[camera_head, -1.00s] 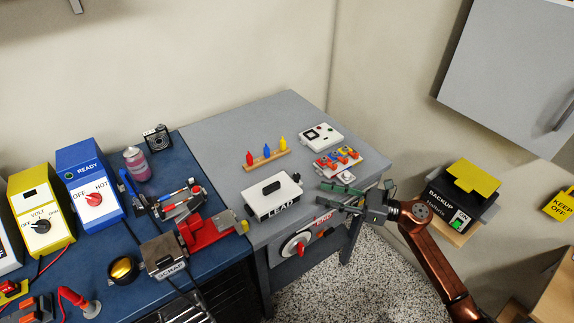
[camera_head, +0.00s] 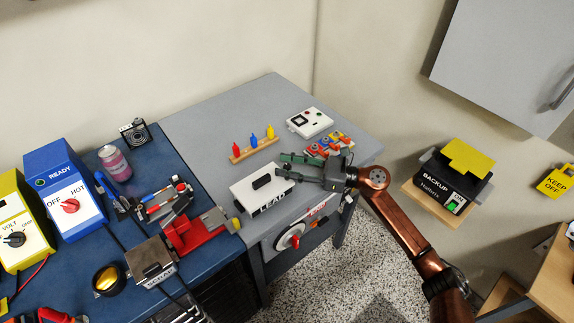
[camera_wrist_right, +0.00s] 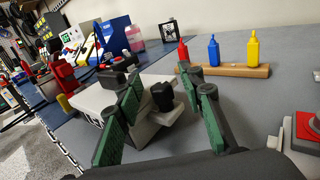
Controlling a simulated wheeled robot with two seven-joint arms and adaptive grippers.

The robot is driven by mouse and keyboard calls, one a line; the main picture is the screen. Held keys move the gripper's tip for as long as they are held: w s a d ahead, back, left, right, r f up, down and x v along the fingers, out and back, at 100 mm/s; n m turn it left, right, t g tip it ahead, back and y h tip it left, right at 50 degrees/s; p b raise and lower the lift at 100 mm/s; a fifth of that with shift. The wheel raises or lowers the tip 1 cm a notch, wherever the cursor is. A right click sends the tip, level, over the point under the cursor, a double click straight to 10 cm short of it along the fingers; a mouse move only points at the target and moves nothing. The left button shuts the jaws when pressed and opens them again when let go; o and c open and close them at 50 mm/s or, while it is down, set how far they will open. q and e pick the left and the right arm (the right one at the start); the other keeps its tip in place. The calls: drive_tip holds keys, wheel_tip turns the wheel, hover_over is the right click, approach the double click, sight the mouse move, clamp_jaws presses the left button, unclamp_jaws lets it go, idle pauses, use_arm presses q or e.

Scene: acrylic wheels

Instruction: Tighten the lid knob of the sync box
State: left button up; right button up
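A white box (camera_head: 255,196) marked "LEAD" stands near the front edge of the grey table; I can read no "sync" on it. A black knob or handle (camera_head: 262,181) sits on its top. In the right wrist view the white box (camera_wrist_right: 98,100) shows behind the left finger, with one black knob (camera_wrist_right: 113,79) on top. A second black knob (camera_wrist_right: 163,97) on a pale neck shows between the fingers. My right gripper (camera_head: 281,166) is open at the box's right end, and its fingers (camera_wrist_right: 165,82) stand either side of that second knob; contact cannot be told. My left gripper is out of view.
A wooden rack (camera_head: 254,151) with red, blue and yellow bottles stands behind the box. A white device (camera_head: 310,122) and a tray of colourful parts (camera_head: 328,145) lie at the right. A red vise (camera_head: 190,232) stands on the blue bench. The grey table's back is clear.

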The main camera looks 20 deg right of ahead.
drive_tip(key=shift+c, duration=0.7)
clamp_jaws()
use_arm(q)
drive_tip(key=shift+r, duration=0.1)
